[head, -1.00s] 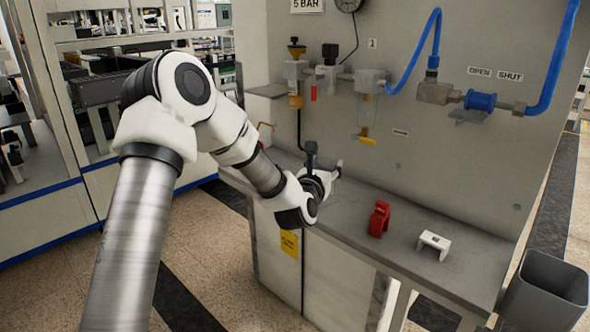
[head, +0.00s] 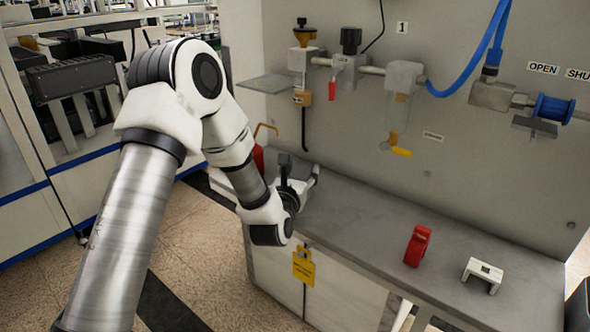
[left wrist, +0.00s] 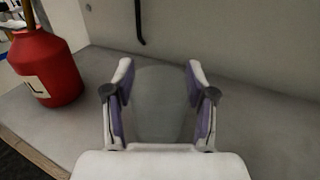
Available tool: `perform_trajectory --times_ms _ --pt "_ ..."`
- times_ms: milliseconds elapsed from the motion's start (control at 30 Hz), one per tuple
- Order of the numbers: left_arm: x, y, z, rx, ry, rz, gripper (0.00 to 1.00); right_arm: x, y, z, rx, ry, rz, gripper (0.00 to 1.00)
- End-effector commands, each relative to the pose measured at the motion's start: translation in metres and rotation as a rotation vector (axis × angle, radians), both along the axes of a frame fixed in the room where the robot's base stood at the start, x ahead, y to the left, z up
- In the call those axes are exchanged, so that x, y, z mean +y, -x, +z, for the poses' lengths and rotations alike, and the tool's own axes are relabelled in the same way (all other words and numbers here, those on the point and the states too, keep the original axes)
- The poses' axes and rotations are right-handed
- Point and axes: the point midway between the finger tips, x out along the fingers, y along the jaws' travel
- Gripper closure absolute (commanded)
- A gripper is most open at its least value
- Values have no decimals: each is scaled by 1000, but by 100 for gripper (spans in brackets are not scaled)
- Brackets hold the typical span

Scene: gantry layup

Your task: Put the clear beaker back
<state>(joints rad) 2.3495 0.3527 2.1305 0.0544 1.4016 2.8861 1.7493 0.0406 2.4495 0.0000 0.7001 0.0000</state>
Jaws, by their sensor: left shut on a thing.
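The clear beaker (left wrist: 158,105) shows in the left wrist view as a pale, see-through shape between the fingers of my left gripper (left wrist: 160,72). Both fingers are at its sides and the gripper is shut on it. In the head view my left gripper (head: 302,184) is over the left end of the grey bench, near its front edge. The beaker cannot be made out there. Whether its base touches the bench is unclear. My right gripper is not in view.
A red can (left wrist: 47,68) stands left of the gripper, partly behind my arm in the head view (head: 258,160). A red clamp-like part (head: 417,246) and a white block (head: 482,272) are on the bench (head: 350,222) to the right. Pipe fittings (head: 403,78) and a blue hose (head: 465,75) are on the panel behind.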

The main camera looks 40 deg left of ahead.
Motion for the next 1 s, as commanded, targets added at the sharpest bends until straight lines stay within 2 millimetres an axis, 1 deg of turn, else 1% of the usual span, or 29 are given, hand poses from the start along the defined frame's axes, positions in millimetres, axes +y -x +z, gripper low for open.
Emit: perform_trajectory --times_ms 100,133,167,200,500,567,633,667,767,967,1000 --pt "1 0 1 3 2 1 81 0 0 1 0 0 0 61" --pt "1 0 0 3 2 1 33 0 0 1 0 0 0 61" --pt "1 0 0 3 2 1 23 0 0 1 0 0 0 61" --pt "1 0 0 3 2 1 19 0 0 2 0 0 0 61" --pt "0 1 1 3 2 1 19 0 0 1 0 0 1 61" --pt "-1 4 0 3 2 0 19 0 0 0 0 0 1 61" --pt "-3 11 0 3 2 0 19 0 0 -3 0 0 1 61" --pt "-5 16 -1 2 3 0 19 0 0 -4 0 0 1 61" --pt "-12 38 -2 4 3 -1 19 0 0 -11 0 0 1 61" --pt "-30 95 -3 4 2 -1 19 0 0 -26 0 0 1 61" --pt "-31 97 11 10 -1 1 19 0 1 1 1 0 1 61"
